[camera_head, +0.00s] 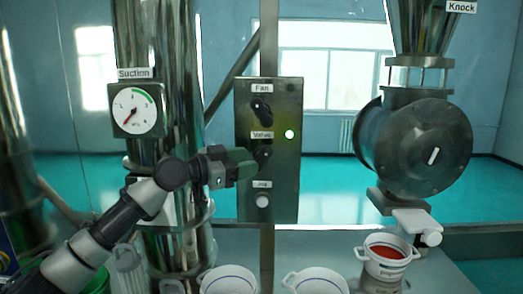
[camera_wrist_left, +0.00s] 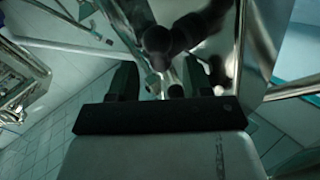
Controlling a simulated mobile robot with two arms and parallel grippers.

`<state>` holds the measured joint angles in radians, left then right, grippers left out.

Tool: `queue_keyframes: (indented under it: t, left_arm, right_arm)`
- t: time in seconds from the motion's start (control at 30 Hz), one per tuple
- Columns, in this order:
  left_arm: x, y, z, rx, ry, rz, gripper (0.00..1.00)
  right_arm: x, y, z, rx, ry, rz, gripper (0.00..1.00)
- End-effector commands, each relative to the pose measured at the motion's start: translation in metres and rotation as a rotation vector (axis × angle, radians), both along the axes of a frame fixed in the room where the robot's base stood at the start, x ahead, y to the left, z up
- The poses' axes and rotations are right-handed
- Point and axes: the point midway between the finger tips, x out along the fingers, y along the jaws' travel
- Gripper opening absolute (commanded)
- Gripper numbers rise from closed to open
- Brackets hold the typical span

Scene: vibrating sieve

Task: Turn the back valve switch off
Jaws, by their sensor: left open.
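A metal control panel (camera_head: 285,180) carries a black fan knob (camera_head: 261,109) at the top. Below it, under the "Valve" label, is a black valve knob (camera_head: 263,154), with a lit green light (camera_head: 289,134) above and to its right. My left gripper (camera_head: 250,169) is at the valve knob's lower left and partly covers it. In the left wrist view the gripper (camera_wrist_left: 160,82) is open, with a dark knob shape (camera_wrist_left: 158,42) just beyond its fingertips. I cannot tell whether they touch. My right gripper is not in view.
A white round button (camera_head: 262,201) sits low on the panel. A suction gauge (camera_head: 134,110) is on the steel column at left. A round metal valve housing (camera_head: 421,146) stands at right above a white pot (camera_head: 387,256) with red contents. White bowls (camera_head: 228,280) line the front.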

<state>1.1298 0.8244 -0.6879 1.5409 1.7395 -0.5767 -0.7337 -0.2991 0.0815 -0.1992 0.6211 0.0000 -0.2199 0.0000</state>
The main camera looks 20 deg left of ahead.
Motion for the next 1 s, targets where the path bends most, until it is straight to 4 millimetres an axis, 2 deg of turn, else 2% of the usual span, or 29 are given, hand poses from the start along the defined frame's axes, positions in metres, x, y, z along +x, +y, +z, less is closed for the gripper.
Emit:
queue_keyframes:
  t: [0.03, 0.1, 0.3, 0.67, 0.9, 1.0]
  left_arm:
    - [0.007, -0.007, 0.006, -0.002, 0.002, -0.002, 0.5]
    - [0.015, -0.015, 0.005, -0.001, 0.0, -0.001, 0.5]
    - [0.031, -0.03, 0.002, -0.001, 0.001, 0.0, 0.5]
    - [0.034, -0.033, 0.0, 0.001, 0.001, 0.0, 0.5]
    - [0.034, -0.033, 0.0, 0.001, 0.001, 0.0, 0.13]
    - [0.034, -0.033, 0.0, 0.001, 0.001, 0.0, 0.01]
  right_arm:
    - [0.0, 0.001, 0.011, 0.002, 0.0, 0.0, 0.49]
    - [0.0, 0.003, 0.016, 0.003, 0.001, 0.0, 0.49]
    - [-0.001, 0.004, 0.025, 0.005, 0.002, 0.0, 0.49]
    - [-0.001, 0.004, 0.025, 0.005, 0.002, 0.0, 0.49]
    - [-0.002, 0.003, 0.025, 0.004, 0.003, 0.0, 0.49]
    - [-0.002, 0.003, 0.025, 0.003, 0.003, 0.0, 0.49]
